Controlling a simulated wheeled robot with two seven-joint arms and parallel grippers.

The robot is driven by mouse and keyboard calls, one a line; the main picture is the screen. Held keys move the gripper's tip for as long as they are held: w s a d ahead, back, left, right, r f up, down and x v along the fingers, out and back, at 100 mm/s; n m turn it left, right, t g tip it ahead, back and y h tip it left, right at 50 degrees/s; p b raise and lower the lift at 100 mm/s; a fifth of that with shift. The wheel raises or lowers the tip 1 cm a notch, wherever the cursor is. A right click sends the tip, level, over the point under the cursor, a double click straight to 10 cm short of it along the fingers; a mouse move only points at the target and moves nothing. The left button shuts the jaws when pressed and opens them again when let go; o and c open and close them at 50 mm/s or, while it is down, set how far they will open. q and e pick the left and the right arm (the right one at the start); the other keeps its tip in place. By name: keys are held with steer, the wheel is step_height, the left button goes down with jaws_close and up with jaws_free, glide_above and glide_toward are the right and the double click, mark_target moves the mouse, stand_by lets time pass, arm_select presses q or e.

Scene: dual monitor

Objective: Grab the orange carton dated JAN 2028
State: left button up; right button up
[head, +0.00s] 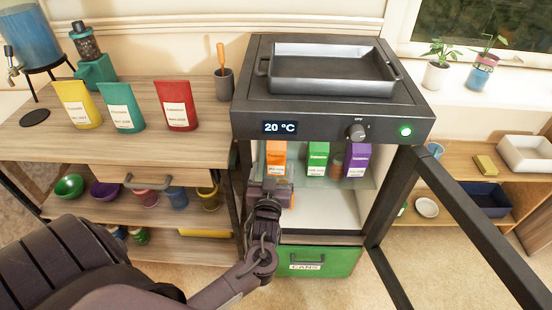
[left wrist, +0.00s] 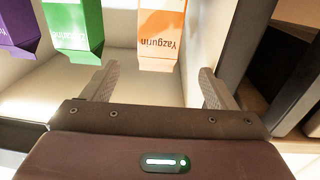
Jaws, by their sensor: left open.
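The orange carton (head: 276,152) stands on the glass shelf inside the open cabinet, at the left of a row. Its date is too small to read in the head view. My left gripper (head: 272,188) is open and empty, just in front of and below the orange carton. In the left wrist view, which is upside down, the orange carton (left wrist: 162,32) lies ahead between the two fingers of the gripper (left wrist: 158,70), with no contact visible. A label with "Yazgurin" shows on it. My right gripper is not in view.
A green carton (head: 317,158), a small brown jar (head: 337,164) and a purple carton (head: 356,160) stand right of the orange one. The cabinet door (head: 455,215) hangs open to the right. A green drawer (head: 318,261) marked "CANS" is below. The cabinet display reads 20 °C.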

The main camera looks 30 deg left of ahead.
mark_target(277, 145)
arm_select(q)
steer(key=x, duration=0.4)
steer(key=shift+w+d, duration=0.15)
steer(key=shift+w, duration=0.05)
steer(key=x, duration=0.6)
steer(key=shift+w+f, duration=0.15)
steer(key=shift+w, duration=0.05)
steer(key=shift+c, duration=0.4)
steer(key=c, duration=1.2)
steer(key=shift+c, duration=0.4)
steer(key=shift+r, duration=0.2)
